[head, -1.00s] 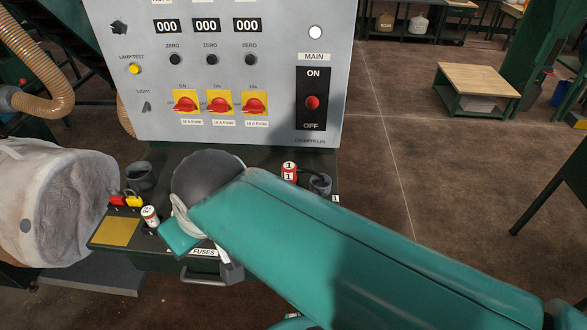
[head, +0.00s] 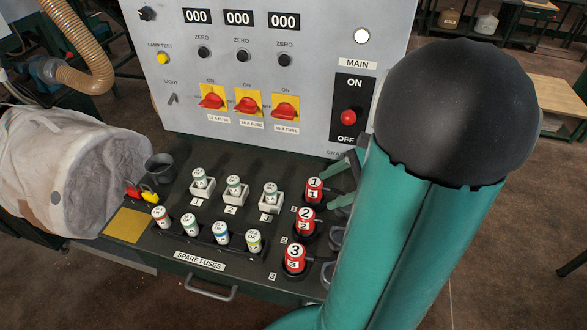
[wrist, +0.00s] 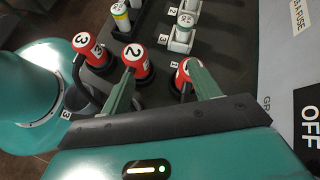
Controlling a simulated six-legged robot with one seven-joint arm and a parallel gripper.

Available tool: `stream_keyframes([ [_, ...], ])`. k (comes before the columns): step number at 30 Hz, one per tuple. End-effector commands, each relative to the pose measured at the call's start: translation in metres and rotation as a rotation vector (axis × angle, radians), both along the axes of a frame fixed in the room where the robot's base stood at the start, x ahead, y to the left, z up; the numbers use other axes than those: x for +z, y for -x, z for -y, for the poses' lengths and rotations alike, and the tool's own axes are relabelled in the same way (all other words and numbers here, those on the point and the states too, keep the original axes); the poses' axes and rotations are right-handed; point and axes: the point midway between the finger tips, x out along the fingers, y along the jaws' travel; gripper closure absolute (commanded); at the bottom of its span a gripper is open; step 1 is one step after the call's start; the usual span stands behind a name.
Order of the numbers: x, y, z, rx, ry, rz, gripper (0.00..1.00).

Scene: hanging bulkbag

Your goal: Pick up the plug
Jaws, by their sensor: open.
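Three red plugs with white number bands stand at the right side of the dark console shelf: plug 1 (head: 314,191), plug 2 (head: 306,219) and plug 3 (head: 295,258). The wrist view also shows plug 3 (wrist: 82,41), plug 2 (wrist: 139,62) and plug 1 (wrist: 181,72). My gripper (head: 343,185) is open and empty, just right of plug 1 in the head view. In the wrist view my gripper (wrist: 163,88) has one green finger overlapping plug 2 and the other overlapping plug 1. Contact cannot be told. My arm hides part of the console's right side.
Numbered fuses (head: 235,187) and several spare fuses (head: 190,225) stand left of the plugs. The grey control panel (head: 300,60) rises behind. Grey cup-like holders (head: 337,238) sit right of the plugs. A white bulk bag (head: 75,170) lies at the left.

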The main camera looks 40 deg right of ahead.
Motion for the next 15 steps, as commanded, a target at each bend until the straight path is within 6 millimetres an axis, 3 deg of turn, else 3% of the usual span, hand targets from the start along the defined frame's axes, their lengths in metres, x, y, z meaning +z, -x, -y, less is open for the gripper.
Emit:
stream_keyframes([
  [1,-0.008,0.01,0.02,-0.102,-0.077,-0.005,0.38],
  [3,-0.013,0.02,0.041,-0.214,-0.165,-0.003,0.38],
  [7,-0.021,0.036,0.067,-0.349,-0.27,0.011,0.38],
  [11,-0.025,0.039,0.074,-0.397,-0.308,0.018,0.38],
  [15,-0.032,0.024,0.063,-0.396,-0.31,0.017,0.38],
])
